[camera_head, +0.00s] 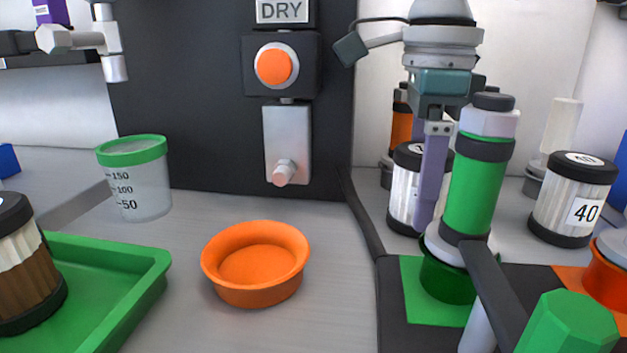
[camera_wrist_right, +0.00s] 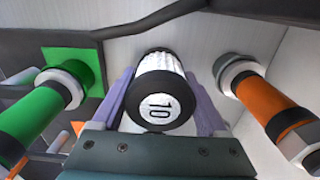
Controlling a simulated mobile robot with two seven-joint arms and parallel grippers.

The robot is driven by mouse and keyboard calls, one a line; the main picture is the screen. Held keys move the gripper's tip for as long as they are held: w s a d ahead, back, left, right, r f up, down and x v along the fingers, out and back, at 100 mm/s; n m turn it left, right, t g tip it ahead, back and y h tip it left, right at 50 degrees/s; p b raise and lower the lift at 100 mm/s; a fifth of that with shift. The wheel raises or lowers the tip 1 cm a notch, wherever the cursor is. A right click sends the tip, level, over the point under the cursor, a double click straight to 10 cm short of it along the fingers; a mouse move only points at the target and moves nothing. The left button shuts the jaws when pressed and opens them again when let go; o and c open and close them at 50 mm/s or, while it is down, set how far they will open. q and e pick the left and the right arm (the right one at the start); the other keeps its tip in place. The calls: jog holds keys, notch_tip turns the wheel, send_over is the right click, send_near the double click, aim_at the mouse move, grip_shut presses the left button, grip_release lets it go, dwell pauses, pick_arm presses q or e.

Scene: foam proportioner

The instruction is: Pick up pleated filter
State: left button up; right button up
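A pleated filter (camera_head: 405,186) with white pleats and black end caps stands on the counter behind my right gripper, which partly hides it. In the right wrist view the same filter (camera_wrist_right: 157,98) shows a round label reading 10. My right gripper (camera_head: 428,226) reaches down at it with purple fingers, one on each side of the filter in the wrist view (camera_wrist_right: 160,85). I cannot tell whether the fingers touch it. Another pleated filter (camera_head: 572,200) labelled 40 stands at the right. A brown-stained filter (camera_head: 25,265) stands at the left edge.
A green cylinder (camera_head: 477,192) stands close to the right of my gripper; an orange cylinder (camera_wrist_right: 258,95) is on the other side in the wrist view. A green tray (camera_head: 130,285), orange bowl (camera_head: 255,294) and measuring cup (camera_head: 140,190) are at the left.

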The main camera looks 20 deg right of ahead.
jog(key=c, duration=0.9)
